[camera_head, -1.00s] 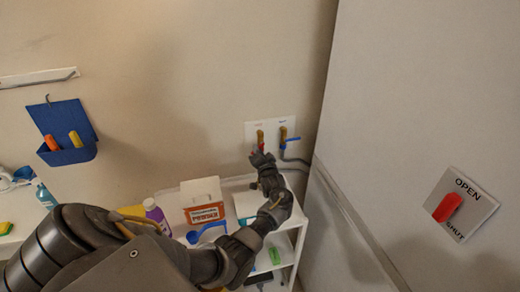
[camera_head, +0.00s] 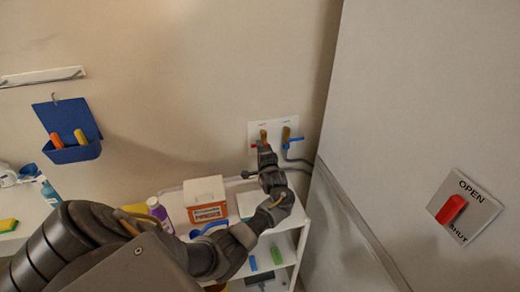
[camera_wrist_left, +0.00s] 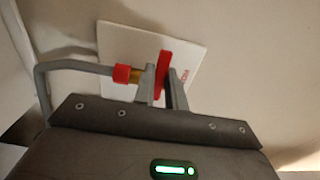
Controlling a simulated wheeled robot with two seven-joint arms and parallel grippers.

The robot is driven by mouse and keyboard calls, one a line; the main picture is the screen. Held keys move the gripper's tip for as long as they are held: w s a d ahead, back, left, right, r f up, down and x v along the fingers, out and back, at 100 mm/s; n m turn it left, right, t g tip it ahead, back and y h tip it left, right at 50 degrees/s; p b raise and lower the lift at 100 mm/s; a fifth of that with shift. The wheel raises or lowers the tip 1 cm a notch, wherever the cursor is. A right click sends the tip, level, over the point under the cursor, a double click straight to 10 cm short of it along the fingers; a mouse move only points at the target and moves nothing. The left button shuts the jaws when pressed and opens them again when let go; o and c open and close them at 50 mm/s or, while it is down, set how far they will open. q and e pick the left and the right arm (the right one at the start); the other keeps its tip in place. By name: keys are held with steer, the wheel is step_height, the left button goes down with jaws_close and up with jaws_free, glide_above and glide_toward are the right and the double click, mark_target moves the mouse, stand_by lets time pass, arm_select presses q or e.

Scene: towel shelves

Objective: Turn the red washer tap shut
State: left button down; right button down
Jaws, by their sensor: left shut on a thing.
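The red washer tap's handle (camera_wrist_left: 163,75) is a flat red lever on a brass valve with a red collar (camera_wrist_left: 122,74) and a grey pipe. In the wrist view the lever lies crosswise to the pipe. My left gripper (camera_wrist_left: 162,87) has one finger on each side of the lever and is shut on it. In the head view my left gripper (camera_head: 265,151) is at the white wall plate (camera_head: 274,127), covering part of the red tap (camera_head: 253,145). My right gripper is not in view.
A blue-handled tap (camera_head: 293,140) sits close to the right of the red one. Below is a white shelf unit (camera_head: 300,222) with a box (camera_head: 206,205) and bottles. A red OPEN/SHUT switch (camera_head: 451,209) is on the right panel.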

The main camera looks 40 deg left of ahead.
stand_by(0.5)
arm_select(q)
steer(key=c, duration=1.4)
jaws_free()
steer(key=shift+c, duration=0.2)
steer(key=b+v, duration=0.2)
steer(key=v, duration=0.9)
steer(key=shift+a, duration=0.1)
